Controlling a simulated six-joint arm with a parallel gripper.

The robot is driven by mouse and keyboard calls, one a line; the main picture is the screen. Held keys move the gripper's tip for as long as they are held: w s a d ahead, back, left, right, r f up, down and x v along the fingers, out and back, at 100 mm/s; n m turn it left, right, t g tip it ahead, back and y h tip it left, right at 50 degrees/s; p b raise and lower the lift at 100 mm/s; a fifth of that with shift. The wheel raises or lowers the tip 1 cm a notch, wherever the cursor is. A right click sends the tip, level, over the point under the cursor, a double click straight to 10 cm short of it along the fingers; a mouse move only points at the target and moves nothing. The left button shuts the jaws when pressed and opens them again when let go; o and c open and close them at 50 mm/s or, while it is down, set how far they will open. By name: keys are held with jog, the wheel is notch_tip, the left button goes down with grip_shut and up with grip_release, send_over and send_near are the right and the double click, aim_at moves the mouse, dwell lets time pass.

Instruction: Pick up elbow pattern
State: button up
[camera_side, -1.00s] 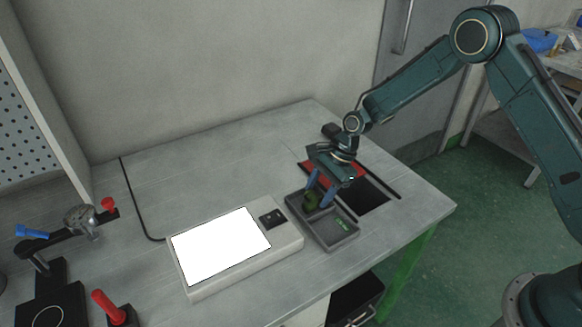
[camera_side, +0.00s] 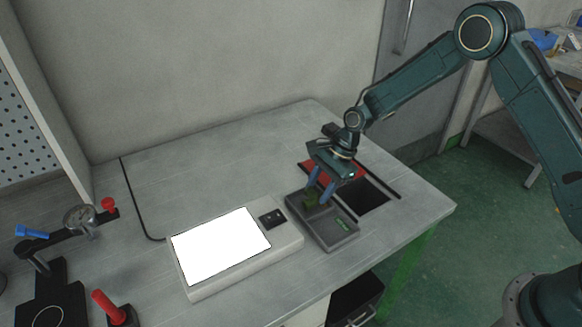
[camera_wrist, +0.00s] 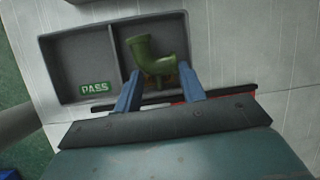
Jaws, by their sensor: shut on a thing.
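The elbow pattern is a green bent pipe with flanged ends. It shows in the wrist view (camera_wrist: 152,58) at the right compartment of a grey two-part tray, and small and dark in the side view (camera_side: 310,199). My gripper (camera_wrist: 160,74) has its two blue fingers on either side of the elbow's lower end and is shut on it. In the side view my gripper (camera_side: 319,192) points down into the tray's far compartment. The fingers partly hide the elbow there. I cannot tell whether the elbow touches the tray floor.
The tray (camera_side: 355,236) has an empty compartment with a green PASS label (camera_wrist: 95,88). A light box (camera_side: 220,245) with a bright white panel stands left of the tray. The back of the table is clear.

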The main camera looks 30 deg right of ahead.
notch_tip(320, 180, up, 19)
dwell(0.5)
dwell(0.5)
